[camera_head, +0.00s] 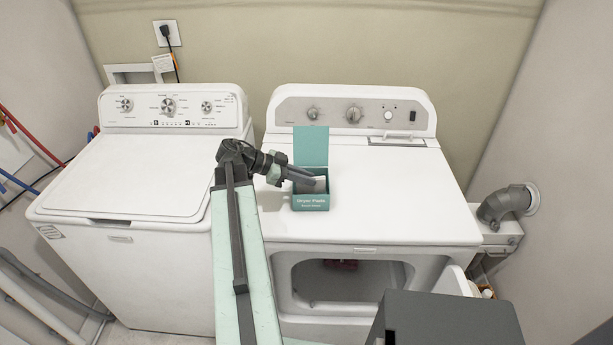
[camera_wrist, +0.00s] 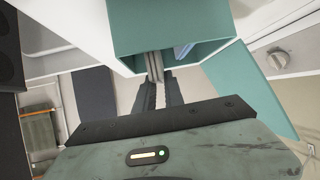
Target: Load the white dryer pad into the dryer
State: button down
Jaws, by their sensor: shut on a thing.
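A teal box (camera_head: 311,201) with its lid (camera_head: 311,146) raised stands on top of the white dryer (camera_head: 400,190); its label is too small to read surely. My gripper (camera_head: 310,182) reaches into the box from the left, with a white pad (camera_head: 320,184) at its tips. In the wrist view, the fingers (camera_wrist: 156,88) are shut on a thin pale pad (camera_wrist: 154,65) at the teal box (camera_wrist: 190,22). Another pale bluish piece (camera_wrist: 184,49) shows inside the box. The dryer's front opening (camera_head: 345,280) is uncovered, with a dark red item (camera_head: 340,264) inside.
A white washer (camera_head: 140,180) with a closed lid stands left of the dryer. The open dryer door (camera_head: 453,281) is at the lower right, partly behind a dark grey block (camera_head: 450,320). A grey vent pipe (camera_head: 505,203) is right of the dryer. The dryer top is otherwise clear.

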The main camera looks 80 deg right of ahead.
notch_tip(320, 180, up, 6)
jog(key=p, duration=0.5)
jog(key=shift+r, duration=0.2)
jog(key=shift+f, duration=0.15)
